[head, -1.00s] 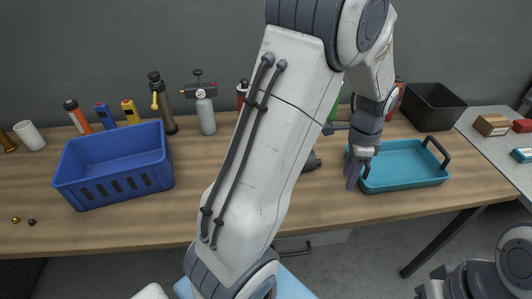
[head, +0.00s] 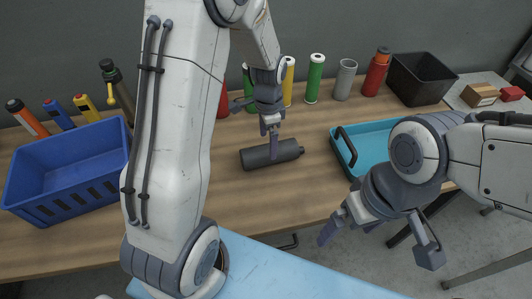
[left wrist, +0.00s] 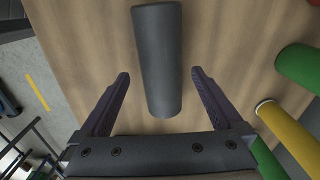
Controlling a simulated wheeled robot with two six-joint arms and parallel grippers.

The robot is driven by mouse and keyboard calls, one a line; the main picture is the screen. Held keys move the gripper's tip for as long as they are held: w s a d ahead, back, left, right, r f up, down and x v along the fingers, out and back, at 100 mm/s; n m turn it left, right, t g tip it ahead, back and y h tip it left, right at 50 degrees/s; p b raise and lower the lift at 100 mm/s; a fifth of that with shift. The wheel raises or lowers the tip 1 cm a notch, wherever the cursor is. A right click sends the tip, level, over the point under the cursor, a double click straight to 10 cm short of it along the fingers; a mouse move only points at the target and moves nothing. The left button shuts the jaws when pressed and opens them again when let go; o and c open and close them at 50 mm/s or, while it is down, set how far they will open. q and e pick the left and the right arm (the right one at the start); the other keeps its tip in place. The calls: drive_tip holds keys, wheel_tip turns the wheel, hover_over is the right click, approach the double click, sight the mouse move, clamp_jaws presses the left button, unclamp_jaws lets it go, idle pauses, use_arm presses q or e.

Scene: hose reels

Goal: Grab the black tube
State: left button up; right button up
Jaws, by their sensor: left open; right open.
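The black tube (head: 254,157), a dark grey cylinder with a narrower end at right, lies on its side on the wooden table in the head view. My left gripper (head: 273,152) is open above it, pointing down, and hides a little of its middle. My right gripper (head: 378,246) is open and empty in front of the table edge, away from the tube.
A teal tray (head: 342,152) stands right of the tube, a blue crate (head: 65,160) at left. Upright cylinders, green (head: 315,80), yellow (head: 289,82), grey (head: 345,80) and red (head: 376,72), stand behind, with a black bin (head: 420,80). Table in front of the tube is clear.

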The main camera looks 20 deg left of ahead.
sight(267, 148)
use_arm(q)
drive_tip(key=f, duration=0.2)
drive_tip(key=f+p, duration=0.1)
drive_tip(key=f, duration=0.2)
drive_tip(key=shift+s+a, duration=0.1)
drive_tip(key=shift+a, duration=0.1)
drive_tip(key=shift+c, duration=0.3)
drive_tip(key=c, duration=1.3)
